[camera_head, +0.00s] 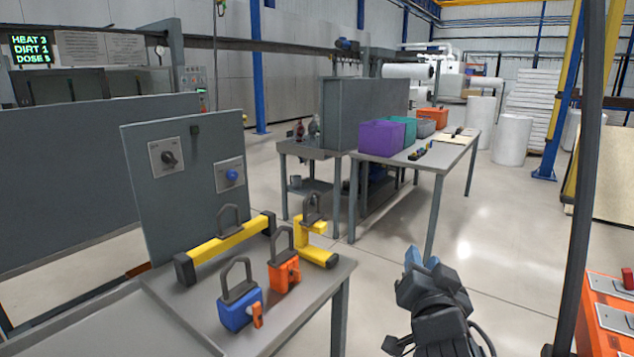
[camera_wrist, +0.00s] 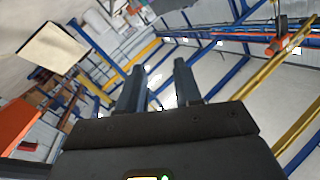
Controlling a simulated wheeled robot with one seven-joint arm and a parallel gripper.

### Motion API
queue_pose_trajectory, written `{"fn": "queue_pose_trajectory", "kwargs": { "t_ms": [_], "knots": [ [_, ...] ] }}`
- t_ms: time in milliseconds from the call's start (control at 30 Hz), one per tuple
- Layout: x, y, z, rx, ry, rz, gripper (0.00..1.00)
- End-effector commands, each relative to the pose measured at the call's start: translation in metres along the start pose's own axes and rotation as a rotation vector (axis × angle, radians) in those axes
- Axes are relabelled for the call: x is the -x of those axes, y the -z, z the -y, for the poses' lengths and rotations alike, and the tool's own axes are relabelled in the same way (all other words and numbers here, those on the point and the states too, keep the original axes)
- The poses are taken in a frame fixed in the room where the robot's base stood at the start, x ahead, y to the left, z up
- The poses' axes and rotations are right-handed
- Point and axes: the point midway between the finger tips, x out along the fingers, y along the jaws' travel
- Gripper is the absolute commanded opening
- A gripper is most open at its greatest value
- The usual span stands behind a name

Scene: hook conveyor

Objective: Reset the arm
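My gripper (camera_head: 421,262) is at the lower right of the head view, clear of the tables and pointing up and away over the open floor. In the wrist view my gripper (camera_wrist: 160,88) shows two dark fingers standing apart with an empty gap. Nothing is held or touched.
A farther table (camera_head: 437,166) carries a purple bin (camera_head: 381,138). A dark post (camera_head: 582,180) stands right; the middle floor is free.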

Motion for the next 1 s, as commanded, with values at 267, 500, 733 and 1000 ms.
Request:
{"fn": "queue_pose_trajectory", "kwargs": {
  "t_ms": [267,500,733,1000],
  "knots": [
    [0.093,-0.070,-0.069,0.160,0.062,0.101,0.34],
    [0.183,-0.102,-0.112,0.261,0.111,0.168,0.34],
    [0.272,-0.110,-0.139,0.331,0.145,0.218,0.34],
    [0.371,-0.095,-0.155,0.389,0.159,0.258,0.34]
  ]
}}
